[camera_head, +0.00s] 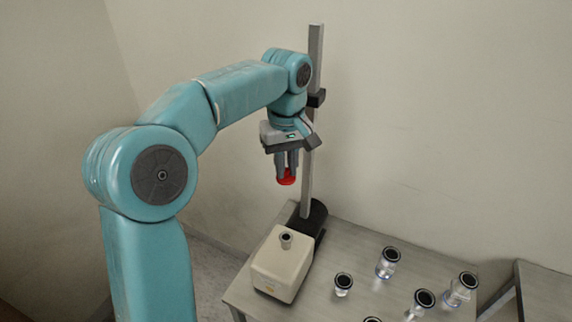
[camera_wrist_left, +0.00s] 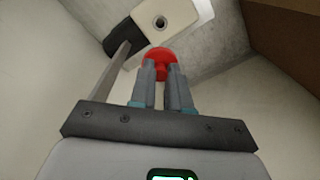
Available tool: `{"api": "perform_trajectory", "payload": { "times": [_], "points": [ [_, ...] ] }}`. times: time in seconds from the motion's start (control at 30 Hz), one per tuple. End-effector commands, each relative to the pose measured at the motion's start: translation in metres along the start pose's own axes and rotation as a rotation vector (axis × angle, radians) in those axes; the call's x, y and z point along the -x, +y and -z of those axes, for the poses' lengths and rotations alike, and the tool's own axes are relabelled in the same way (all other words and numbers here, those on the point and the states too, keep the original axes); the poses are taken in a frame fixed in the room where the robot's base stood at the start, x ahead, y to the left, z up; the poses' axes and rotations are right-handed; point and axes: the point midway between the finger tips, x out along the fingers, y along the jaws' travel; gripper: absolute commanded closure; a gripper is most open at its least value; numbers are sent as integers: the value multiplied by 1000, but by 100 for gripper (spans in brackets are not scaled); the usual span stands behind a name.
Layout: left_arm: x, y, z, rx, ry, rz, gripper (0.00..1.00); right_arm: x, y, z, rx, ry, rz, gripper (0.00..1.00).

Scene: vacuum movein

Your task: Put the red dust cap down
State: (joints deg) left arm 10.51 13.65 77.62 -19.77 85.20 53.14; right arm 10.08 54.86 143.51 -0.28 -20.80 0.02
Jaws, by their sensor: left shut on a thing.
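The red dust cap (camera_head: 287,178) is held between the fingertips of my left gripper (camera_head: 287,170), which is shut on it. The cap hangs in the air, above the cream pump unit (camera_head: 281,268) with its short dark-topped port (camera_head: 286,241). In the left wrist view the red cap (camera_wrist_left: 160,54) sits at the tips of my left gripper (camera_wrist_left: 161,68), and the cream unit (camera_wrist_left: 168,22) shows beyond it. My right gripper is in neither view.
A grey upright post (camera_head: 312,120) with a dark base (camera_head: 312,218) stands close behind the gripper. Several clear dark-topped vessels (camera_head: 388,262) stand on the right of the grey table (camera_head: 345,248). A second table (camera_head: 545,290) is at the far right.

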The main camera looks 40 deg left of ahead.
Motion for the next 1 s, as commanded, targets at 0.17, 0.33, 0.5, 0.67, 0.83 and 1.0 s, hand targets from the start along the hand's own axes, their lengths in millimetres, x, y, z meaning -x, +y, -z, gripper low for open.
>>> {"api": "perform_trajectory", "payload": {
  "times": [0.17,0.33,0.5,0.67,0.83,1.0],
  "points": [
    [11,0,0,0,0,0,100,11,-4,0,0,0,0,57],
    [10,0,0,0,0,0,100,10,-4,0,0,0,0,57],
    [10,0,0,0,0,0,100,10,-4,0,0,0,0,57],
    [10,0,0,1,0,0,100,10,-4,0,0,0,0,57],
    [10,1,1,44,3,-3,100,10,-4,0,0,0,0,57],
    [7,2,0,123,6,-8,100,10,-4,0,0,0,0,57]
  ]
}}
